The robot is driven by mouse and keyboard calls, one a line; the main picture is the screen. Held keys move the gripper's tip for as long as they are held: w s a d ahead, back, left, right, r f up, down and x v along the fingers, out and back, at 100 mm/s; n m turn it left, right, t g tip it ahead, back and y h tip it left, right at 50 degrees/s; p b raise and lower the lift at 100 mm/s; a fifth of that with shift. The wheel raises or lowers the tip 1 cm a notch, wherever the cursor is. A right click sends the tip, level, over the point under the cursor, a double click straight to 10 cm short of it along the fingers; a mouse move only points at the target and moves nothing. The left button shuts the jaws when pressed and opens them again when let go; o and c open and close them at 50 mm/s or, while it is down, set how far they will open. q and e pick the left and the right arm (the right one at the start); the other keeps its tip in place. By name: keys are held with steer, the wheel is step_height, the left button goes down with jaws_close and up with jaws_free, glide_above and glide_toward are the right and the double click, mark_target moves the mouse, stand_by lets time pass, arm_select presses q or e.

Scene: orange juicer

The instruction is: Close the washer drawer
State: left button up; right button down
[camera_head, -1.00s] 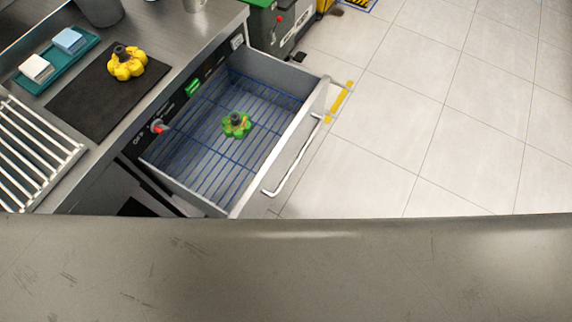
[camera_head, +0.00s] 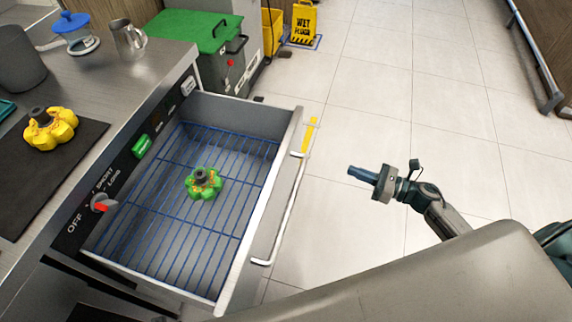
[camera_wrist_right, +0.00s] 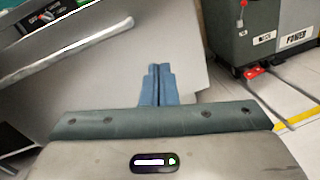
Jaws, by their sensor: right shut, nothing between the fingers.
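The washer drawer (camera_head: 262,225) is pulled out from under the steel counter. A blue wire rack (camera_head: 150,215) lines it, and a green flower-shaped part (camera_head: 204,184) with a dark knob sits on the rack. The drawer's pale bar handle (camera_head: 286,212) is on its front face. My right gripper (camera_head: 350,170) is to the right of the drawer front, apart from it, with its blue fingers shut and empty, pointing left. In the right wrist view the shut fingers (camera_wrist_right: 157,68) appear against the grey drawer front (camera_wrist_right: 110,75), with the handle (camera_wrist_right: 65,52) at upper left. My left gripper is not in view.
A control panel with a red-tipped knob (camera_head: 102,203) runs along the counter edge. A yellow part (camera_head: 50,129) sits on a black mat (camera_head: 65,185). A green-topped bin (camera_head: 185,30) and yellow wet-floor sign (camera_head: 304,22) stand beyond the drawer. Tiled floor right of the drawer is clear.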

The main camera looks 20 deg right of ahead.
steer(key=a+r+n+g+y, duration=0.2)
steer(key=n, duration=0.2)
steer(key=p, duration=0.3)
glide_toward(291, 157)
steer(key=x, duration=0.5)
steer(key=shift+a+r, duration=0.2)
steer(key=shift+a, duration=0.1)
arm_select(q)
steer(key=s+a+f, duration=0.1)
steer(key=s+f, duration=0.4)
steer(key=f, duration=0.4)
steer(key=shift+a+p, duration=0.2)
steer(key=shift+p, duration=0.15)
arm_select(e)
steer(key=shift+w+a+f, duration=0.1)
steer(key=shift+w+a, duration=0.3)
steer(key=shift+a, duration=0.15)
steer(key=shift+w, duration=0.1)
